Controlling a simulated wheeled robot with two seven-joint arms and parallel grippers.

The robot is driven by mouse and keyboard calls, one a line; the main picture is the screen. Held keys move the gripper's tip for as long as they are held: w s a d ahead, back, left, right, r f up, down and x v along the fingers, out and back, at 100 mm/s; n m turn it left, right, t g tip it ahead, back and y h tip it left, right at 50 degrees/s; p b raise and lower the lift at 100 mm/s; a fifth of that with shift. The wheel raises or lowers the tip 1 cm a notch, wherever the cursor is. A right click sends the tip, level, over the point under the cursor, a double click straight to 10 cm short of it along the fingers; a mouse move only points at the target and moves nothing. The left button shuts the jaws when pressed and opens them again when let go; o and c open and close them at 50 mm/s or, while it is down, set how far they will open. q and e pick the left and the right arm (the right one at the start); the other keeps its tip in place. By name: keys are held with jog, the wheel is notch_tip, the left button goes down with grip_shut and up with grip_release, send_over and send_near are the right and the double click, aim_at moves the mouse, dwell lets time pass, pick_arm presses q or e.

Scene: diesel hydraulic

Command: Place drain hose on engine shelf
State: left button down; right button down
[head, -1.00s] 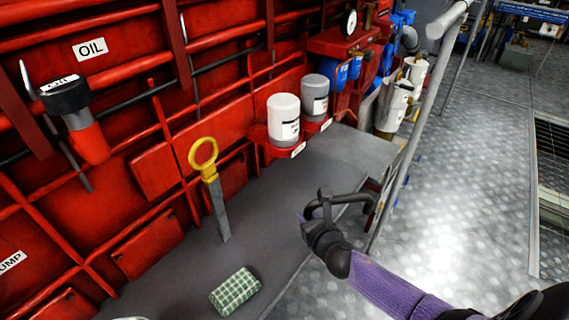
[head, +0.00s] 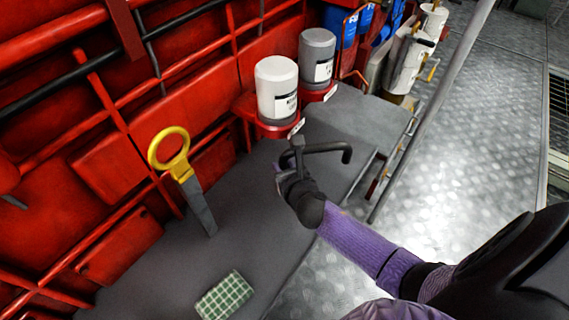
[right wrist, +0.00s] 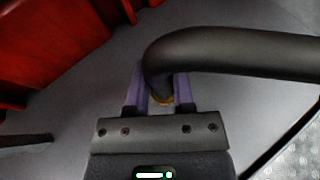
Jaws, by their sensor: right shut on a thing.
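The drain hose (head: 325,149) is a dark, bent tube. My right gripper (head: 283,178) is shut on one end of it and holds it over the grey engine shelf (head: 255,210). In the right wrist view the hose (right wrist: 235,52) bends down between the two purple fingers of my right gripper (right wrist: 161,92), and its long part runs off to the right. A small yellowish edge shows at its lower end. I cannot tell whether the hose touches the shelf. My left gripper is not in view.
A yellow-handled dipstick-like tool (head: 183,170) stands at the left of the shelf. A green checked cloth (head: 224,296) lies at the front. White (head: 276,90) and grey (head: 317,60) canisters sit in red holders behind.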

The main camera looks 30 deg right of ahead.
jog(key=shift+f, duration=0.1)
jog(key=c, duration=0.5)
grip_release()
jog(key=shift+c, duration=0.2)
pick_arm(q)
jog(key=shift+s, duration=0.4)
pick_arm(e)
jog(key=shift+o, duration=0.3)
jog(key=shift+s+r, duration=0.1)
jog(key=shift+r, duration=0.2)
pick_arm(q)
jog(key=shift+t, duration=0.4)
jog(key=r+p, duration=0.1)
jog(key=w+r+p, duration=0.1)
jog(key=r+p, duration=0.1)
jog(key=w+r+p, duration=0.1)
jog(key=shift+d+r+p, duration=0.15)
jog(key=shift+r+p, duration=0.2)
jog(key=shift+p, duration=0.05)
pick_arm(e)
jog(key=v, duration=1.1)
jog(key=shift+s, duration=0.35)
